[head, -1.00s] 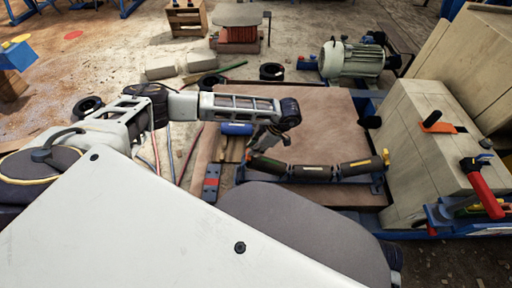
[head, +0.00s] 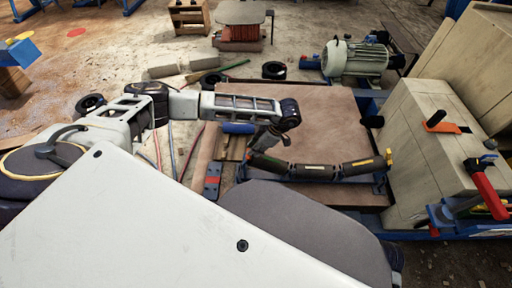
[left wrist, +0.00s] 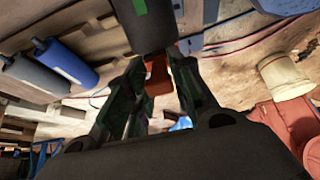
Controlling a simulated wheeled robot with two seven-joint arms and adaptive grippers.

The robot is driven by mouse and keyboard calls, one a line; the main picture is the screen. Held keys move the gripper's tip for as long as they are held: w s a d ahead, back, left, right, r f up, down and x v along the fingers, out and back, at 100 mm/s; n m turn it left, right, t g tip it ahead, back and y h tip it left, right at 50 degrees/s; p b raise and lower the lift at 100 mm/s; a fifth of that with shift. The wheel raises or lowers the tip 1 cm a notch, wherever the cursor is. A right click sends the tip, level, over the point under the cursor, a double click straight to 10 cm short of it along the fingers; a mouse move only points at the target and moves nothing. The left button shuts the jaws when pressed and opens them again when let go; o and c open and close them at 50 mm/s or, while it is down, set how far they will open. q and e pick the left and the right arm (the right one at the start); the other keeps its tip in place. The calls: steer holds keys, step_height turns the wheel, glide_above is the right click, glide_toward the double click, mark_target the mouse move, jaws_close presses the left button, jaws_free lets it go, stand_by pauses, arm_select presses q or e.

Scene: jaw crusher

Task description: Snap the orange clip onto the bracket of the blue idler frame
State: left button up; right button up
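A dark roller with a green label (left wrist: 150,22) passes just beyond the fingertips. Whether the clip touches the bracket is hidden. My right gripper is not in view.
A blue roller (head: 238,128) lies left of the frame; it and a grey one (left wrist: 35,77) show in the wrist view. Beige blocks (head: 425,140) with a red-handled clamp (head: 484,187) stand right. A motor (head: 354,60) is behind. The brown board (head: 330,115) is mostly clear.

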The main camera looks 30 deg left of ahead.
arm_select(q)
steer(key=o, duration=0.4)
steer(key=shift+r, duration=0.1)
steer(key=v, duration=1.1)
steer(key=shift+d+r, duration=0.2)
steer(key=shift+r, duration=0.1)
stand_by(0.9)
